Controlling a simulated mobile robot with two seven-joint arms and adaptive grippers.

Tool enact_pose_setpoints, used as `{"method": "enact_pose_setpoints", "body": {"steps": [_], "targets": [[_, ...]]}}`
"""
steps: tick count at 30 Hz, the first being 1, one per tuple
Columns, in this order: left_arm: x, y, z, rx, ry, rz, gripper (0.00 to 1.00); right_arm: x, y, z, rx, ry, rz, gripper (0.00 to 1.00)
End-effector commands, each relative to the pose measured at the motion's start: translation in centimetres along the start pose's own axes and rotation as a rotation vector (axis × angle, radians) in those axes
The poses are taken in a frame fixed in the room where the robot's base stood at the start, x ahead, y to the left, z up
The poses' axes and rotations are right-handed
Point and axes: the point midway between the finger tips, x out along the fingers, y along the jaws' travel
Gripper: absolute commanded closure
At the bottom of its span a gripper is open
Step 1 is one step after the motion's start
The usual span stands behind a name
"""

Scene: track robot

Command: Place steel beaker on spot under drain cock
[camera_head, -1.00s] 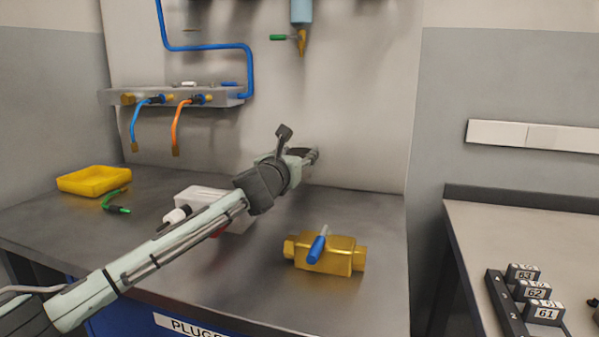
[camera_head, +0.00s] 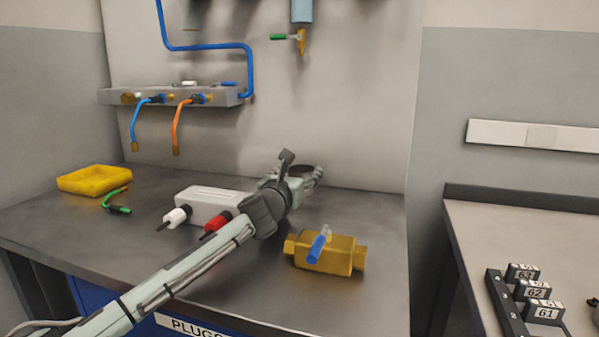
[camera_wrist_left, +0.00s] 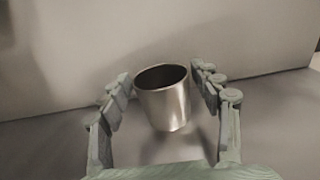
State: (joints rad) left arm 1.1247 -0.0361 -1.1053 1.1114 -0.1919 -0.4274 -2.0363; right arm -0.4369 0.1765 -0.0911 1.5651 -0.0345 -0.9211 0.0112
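The steel beaker (camera_wrist_left: 163,106) is upright between the two fingers of my left gripper (camera_wrist_left: 162,76) in the left wrist view, with its dark open mouth up. Whether the beaker's base touches the bench is hidden. The drain cock (camera_head: 301,41), brass with a green handle, hangs on the wall above the gripper. The spot is not visible. My right gripper is out of view.
A brass valve (camera_head: 333,254) with a blue handle lies in front of the gripper. A white box (camera_head: 213,203) with white and red plugs is left of it. A yellow tray (camera_head: 94,180) is far left. A manifold (camera_head: 175,97) with hoses is on the wall.

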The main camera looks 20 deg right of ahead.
Motion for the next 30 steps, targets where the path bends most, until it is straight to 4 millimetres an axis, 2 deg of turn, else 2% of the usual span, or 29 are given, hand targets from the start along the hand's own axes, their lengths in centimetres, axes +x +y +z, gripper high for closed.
{"method": "enact_pose_setpoints", "body": {"steps": [13,19,24,30], "targets": [[-0.2,0.1,0.5,0.002,-0.001,0.001,0.28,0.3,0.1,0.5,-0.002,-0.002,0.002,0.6],[-3.0,0.1,0.4,0.001,-0.001,0.0,0.28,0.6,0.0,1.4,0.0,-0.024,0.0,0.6],[-5.6,0.1,0.3,0.002,0.0,0.0,0.28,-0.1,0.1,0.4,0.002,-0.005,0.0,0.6],[-7.3,0.1,0.4,0.0,0.0,0.001,0.28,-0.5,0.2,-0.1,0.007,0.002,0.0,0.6]]}}
